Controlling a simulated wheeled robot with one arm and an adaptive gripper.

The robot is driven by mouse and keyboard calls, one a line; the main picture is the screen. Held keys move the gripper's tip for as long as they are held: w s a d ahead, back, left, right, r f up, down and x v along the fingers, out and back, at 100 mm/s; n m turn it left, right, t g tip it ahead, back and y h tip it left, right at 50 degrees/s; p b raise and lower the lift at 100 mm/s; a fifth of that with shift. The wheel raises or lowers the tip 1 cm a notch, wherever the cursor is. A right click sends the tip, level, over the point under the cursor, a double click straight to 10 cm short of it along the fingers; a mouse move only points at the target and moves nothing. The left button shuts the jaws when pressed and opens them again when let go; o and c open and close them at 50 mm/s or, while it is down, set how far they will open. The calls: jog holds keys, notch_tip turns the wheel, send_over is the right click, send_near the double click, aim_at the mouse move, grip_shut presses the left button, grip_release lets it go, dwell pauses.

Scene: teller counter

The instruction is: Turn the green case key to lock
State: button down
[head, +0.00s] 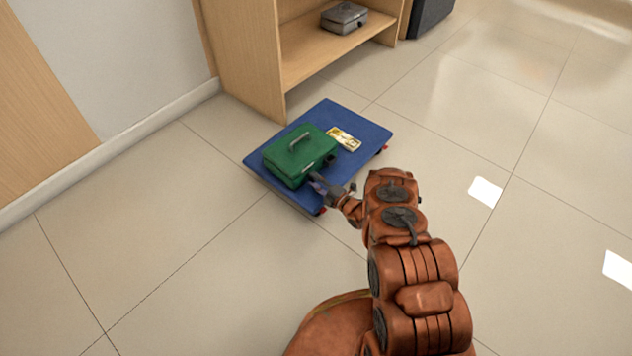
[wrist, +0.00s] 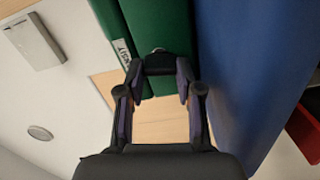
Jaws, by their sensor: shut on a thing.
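The green case (head: 298,155) sits closed, with its handle on top, on a blue dolly (head: 368,129). My gripper (head: 318,181) is at the front side of the case, low against it.
A bundle of banknotes (head: 344,138) lies on the dolly beside the case. A wooden shelf (head: 245,60) with a grey metal box (head: 344,17) stands behind. A dark cabinet (head: 431,14) is at the top. The tiled floor at right is clear.

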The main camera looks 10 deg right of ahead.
jog(key=shift+n, duration=1.1)
jog(key=c, duration=0.8)
grip_release()
jog(key=shift+o, duration=0.2)
